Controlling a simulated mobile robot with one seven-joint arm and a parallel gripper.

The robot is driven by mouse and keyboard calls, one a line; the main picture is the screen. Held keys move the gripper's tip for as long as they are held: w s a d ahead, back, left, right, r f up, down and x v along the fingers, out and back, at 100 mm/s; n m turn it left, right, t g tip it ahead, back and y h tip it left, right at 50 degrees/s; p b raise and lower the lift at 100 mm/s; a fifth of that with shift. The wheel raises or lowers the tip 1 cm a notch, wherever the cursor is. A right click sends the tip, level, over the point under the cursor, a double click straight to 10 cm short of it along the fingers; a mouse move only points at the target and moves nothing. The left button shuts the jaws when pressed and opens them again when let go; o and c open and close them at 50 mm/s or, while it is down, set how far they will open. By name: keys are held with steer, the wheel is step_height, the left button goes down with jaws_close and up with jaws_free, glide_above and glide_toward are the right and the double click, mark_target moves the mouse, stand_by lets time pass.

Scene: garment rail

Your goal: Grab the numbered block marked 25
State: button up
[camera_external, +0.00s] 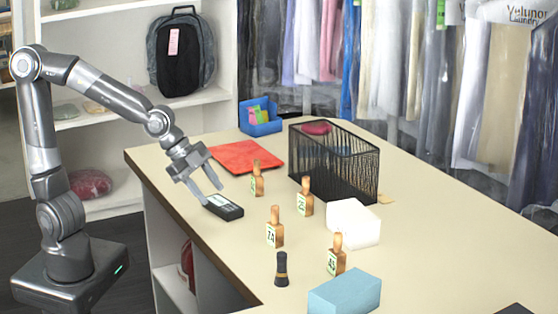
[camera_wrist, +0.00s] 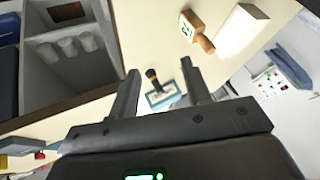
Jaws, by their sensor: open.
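Several wooden numbered blocks with knob handles and white labels stand on the counter. In the external view the middle one, beside the wire basket, seems to read 25 (camera_external: 305,197), though the print is small. Another block reads 74 (camera_external: 275,228). A third block (camera_external: 336,257) stands nearer the front and a fourth (camera_external: 258,180) further back; I cannot read these surely. My gripper (camera_external: 214,196) is open and empty, left of the blocks, over a black card terminal (camera_external: 226,208). In the wrist view one labelled block (camera_wrist: 192,31) lies beyond my open fingers (camera_wrist: 160,67), its number unclear.
A black wire basket (camera_external: 350,168), white block (camera_external: 353,222), light blue box (camera_external: 345,293) and black-handled stamp (camera_external: 281,270) stand near the blocks. A red folder (camera_external: 247,157) and blue bin (camera_external: 260,117) are behind. The counter's right side is mostly clear.

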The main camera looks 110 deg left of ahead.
steer(key=w+a+f+m+t+y, duration=0.1)
steer(key=w+a+f+m+y, duration=0.3)
steer(key=a, duration=0.4)
steer(key=w+a+f+m+t+y, duration=0.1)
steer(key=w+a+f+m+y, duration=0.1)
steer(key=w+a+m, duration=0.5)
steer(key=a+r+m+t+y, duration=0.4)
steer(key=r+m+t, duration=0.1)
steer(key=r+m, duration=0.8)
steer(key=n, duration=0.1)
glide_toward(306, 193)
steer(key=shift+s+r, duration=0.2)
steer(key=shift+r, duration=0.35)
steer(key=shift+w+a+f, duration=0.1)
steer(key=shift+w+f, duration=0.05)
steer(key=shift+f, duration=0.2)
steer(key=x, duration=0.5)
steer(key=shift+r, duration=0.1)
steer(key=shift+a+r+x, duration=0.15)
steer(key=shift+r+x, duration=0.1)
steer(key=shift+x, duration=1.1)
steer(key=shift+a+r+x, duration=0.1)
steer(key=shift+r+x, duration=0.1)
steer(key=shift+x, duration=1.2)
steer(key=shift+s, duration=0.2)
